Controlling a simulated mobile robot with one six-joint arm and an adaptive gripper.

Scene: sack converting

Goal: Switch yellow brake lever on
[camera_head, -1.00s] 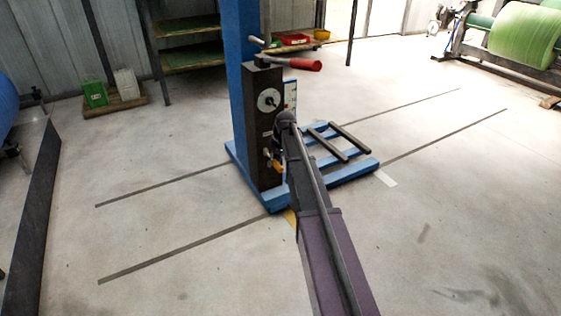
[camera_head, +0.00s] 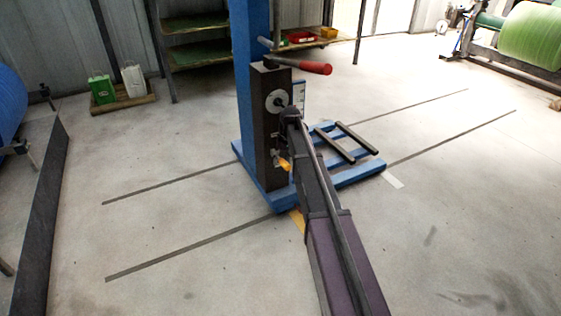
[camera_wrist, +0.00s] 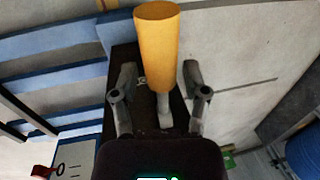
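The yellow brake lever (camera_wrist: 157,45) shows large in the wrist view, with a grey stem at its lower end. My gripper (camera_wrist: 160,82) is open, one finger on each side of the lever's stem, with gaps visible on both sides. In the head view the lever (camera_head: 285,164) is a small yellow piece low on the dark box (camera_head: 268,150) of the blue stand, just left of my arm.
The blue post (camera_head: 247,60) rises from a blue base (camera_head: 350,178). Dark lines mark the floor. Open floor lies left and right of the stand.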

